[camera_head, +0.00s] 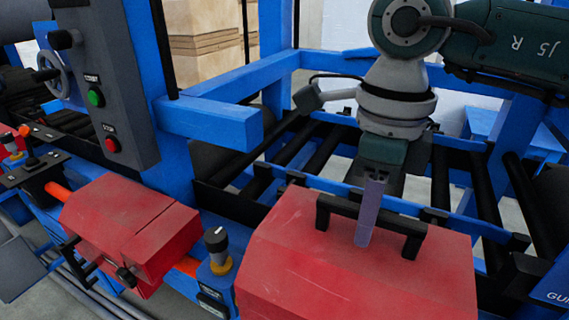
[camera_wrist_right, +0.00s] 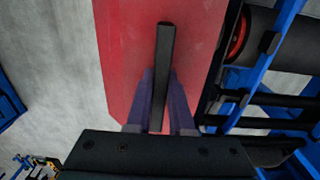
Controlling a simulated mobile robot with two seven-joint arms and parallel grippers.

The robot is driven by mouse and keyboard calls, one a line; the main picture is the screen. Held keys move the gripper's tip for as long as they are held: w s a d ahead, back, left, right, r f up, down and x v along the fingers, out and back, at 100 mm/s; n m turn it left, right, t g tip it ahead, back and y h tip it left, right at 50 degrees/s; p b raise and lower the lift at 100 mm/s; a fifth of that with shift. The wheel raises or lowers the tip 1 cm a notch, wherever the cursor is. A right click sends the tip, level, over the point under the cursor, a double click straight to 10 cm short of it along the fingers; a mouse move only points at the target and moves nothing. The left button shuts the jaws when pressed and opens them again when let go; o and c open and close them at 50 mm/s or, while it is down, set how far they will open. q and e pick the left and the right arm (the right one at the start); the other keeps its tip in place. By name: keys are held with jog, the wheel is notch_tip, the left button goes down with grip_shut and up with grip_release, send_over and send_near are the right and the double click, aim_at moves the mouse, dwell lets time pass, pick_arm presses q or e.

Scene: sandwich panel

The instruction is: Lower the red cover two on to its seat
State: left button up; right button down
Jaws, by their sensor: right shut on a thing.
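The large red cover (camera_head: 350,275) with a black bar handle (camera_head: 400,226) fills the lower right of the head view; I take it as cover two. My right gripper (camera_head: 367,220) comes down from above with its purple fingers shut on the handle near its middle. In the right wrist view the handle (camera_wrist_right: 163,60) runs between the two fingers (camera_wrist_right: 160,105) over the red top (camera_wrist_right: 125,50). The cover's underside and seat are hidden, so I cannot tell whether it touches the seat. My left gripper is not in view.
Another red cover (camera_head: 130,225) sits at the left. A black knob on a yellow collar (camera_head: 217,250) stands between the covers. Blue frame bars (camera_head: 210,120) and black rollers (camera_head: 325,150) lie behind. A grey control box (camera_head: 105,80) with green and red buttons rises at the upper left.

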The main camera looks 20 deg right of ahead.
jog(key=shift+f+b, duration=1.9)
jog(key=shift+f, duration=0.7)
jog(key=shift+f+b, duration=1.35)
jog(key=shift+f, duration=0.1)
notch_tip(320, 180, down, 6)
jog(key=b, duration=0.5)
jog(key=shift+b, duration=0.3)
jog(key=shift+f, duration=0.2)
jog(key=shift+f+b, duration=0.2)
jog(key=shift+b, duration=0.1)
jog(key=shift+f, duration=0.1)
jog(key=c, duration=0.7)
grip_release()
